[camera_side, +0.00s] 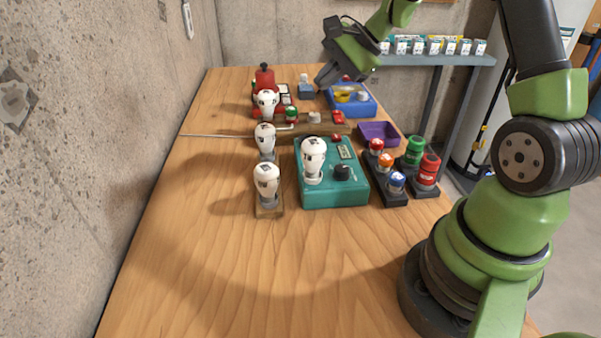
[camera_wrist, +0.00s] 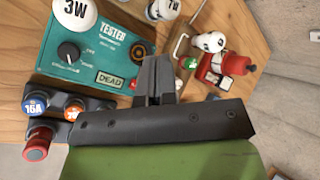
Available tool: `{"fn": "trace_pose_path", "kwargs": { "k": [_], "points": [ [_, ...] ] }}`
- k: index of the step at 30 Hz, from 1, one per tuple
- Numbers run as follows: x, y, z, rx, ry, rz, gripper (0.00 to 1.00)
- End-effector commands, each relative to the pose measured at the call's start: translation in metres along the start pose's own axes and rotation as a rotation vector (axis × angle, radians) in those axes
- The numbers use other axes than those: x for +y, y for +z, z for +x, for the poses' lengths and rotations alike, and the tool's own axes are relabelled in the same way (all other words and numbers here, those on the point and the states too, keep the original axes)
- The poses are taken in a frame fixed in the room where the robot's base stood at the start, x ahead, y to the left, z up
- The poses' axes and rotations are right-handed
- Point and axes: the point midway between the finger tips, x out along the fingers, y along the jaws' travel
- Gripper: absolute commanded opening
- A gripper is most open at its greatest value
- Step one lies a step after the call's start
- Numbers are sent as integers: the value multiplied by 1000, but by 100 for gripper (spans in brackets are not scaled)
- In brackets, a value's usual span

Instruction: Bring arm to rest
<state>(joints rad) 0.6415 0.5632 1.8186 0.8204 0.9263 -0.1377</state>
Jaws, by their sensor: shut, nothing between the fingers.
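My gripper (camera_side: 327,76) is raised over the far part of the wooden table in the side view, tilted down to the left and near the blue tray (camera_side: 362,107). In the wrist view my gripper (camera_wrist: 154,66) has its two dark fingers together, with nothing between them. They appear in front of the edge of the teal tester (camera_wrist: 90,50), whose display reads DEAD. In the side view the tester (camera_side: 332,193) stands mid-table with a white bulb (camera_side: 313,160) upright on it. My arm reaches from its base at the right.
White bulbs (camera_side: 267,185) stand in a row left of the tester. A red device (camera_side: 264,80) is at the back, a purple tray (camera_side: 379,133) to the right. Coloured caps (camera_side: 385,161) sit on a dark holder, beside red and green cylinders (camera_side: 428,168). The near table (camera_side: 230,285) is clear.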

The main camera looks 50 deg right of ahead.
Motion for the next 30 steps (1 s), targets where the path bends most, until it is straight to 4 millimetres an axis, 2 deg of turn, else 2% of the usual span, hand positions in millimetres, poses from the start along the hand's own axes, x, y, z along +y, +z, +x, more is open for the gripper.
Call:
{"fn": "trace_pose_path", "kwargs": {
  "k": [1,6,9,13,16,21,25,30],
  "points": [
    [-5,28,-11,-1,20,-98,0],
    [3,104,-46,10,91,-396,0],
    [18,140,-67,27,119,-568,0],
    [45,177,-93,60,140,-789,0],
    [68,196,-111,92,142,-948,0],
    [101,209,-131,147,132,-1150,0],
    [114,210,-137,174,123,-1230,0],
    [118,210,-139,184,121,-1256,0]
  ]
}}
